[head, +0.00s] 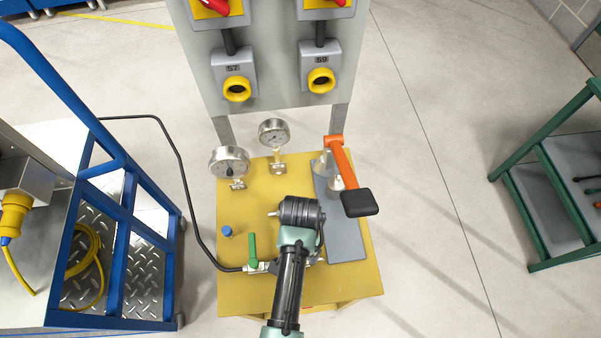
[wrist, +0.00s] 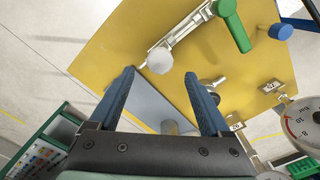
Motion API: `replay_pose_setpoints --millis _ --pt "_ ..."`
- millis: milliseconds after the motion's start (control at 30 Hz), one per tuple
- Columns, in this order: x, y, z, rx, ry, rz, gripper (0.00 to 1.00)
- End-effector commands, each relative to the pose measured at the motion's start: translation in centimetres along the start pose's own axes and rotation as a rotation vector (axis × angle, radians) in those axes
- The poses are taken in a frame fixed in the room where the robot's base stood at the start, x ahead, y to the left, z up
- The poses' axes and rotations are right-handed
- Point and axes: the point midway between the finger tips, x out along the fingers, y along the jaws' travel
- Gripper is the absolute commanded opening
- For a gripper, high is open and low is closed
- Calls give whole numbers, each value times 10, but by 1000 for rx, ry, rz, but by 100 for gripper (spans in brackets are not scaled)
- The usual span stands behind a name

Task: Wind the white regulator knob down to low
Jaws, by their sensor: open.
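The white regulator knob (wrist: 160,60) is a pale round knob at the end of a metal pipe fitting (wrist: 188,27) in the wrist view. In the head view my arm covers it. My gripper (wrist: 159,76) is open, with its two blue fingers apart and nothing held. The knob appears just beyond the fingertips, in line with the gap between them. I cannot tell the depth between them, and I see no contact. In the head view the fingers are hidden under my wrist, above the yellow table (head: 245,290). No setting mark is readable on the knob.
A green valve handle (head: 253,248) and a blue knob (head: 227,231) are left of my arm. Two dial gauges (head: 229,161) (head: 274,132) stand at the back left. An orange lever (head: 343,165) with a black grip rises at the right. A blue cart (head: 120,210) stands left.

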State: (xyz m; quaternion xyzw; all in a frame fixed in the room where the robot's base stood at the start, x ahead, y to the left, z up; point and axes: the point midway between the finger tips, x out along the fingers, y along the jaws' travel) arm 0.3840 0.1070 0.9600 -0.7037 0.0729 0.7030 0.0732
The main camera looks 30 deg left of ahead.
Motion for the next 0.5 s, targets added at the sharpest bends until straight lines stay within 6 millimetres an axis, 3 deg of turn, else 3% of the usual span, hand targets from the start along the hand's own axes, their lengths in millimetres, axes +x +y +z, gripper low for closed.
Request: replay_pose_setpoints --millis 300,500 --pt "-57 0 -1 0 3 -2 81" --pt "-75 0 0 1 0 -1 81"
